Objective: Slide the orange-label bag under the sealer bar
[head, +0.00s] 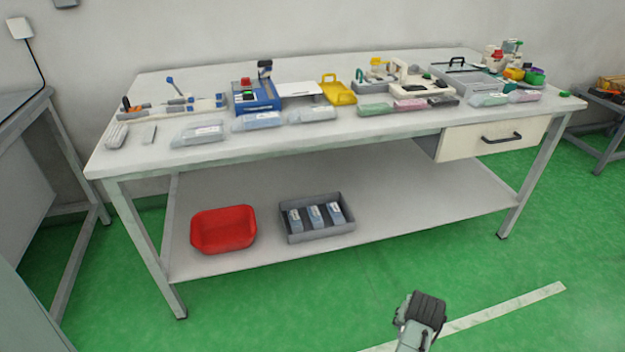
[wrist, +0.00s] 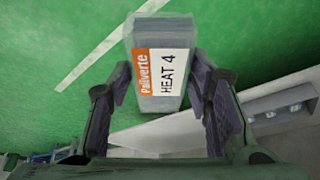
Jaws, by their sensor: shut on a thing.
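The orange-label bag (wrist: 160,32) is a clear grey pouch in the wrist view. Its white label has an orange stripe and reads "HEAT 4". My gripper (wrist: 163,88) is shut on it, one dark finger on each side. In the head view my gripper (head: 422,308) is low in front of the table, over the green floor, well away from the tabletop; I cannot make out the bag there. A blue machine (head: 257,98) with a red button and an upright black-topped part stands on the table's back left. It looks like the sealer, but its bar is not clear.
Several bags, such as one at front left (head: 197,134), lie along the table's (head: 340,140) front edge. A drawer (head: 492,138) hangs at right. The lower shelf holds a red bin (head: 223,230) and a grey crate (head: 316,234).

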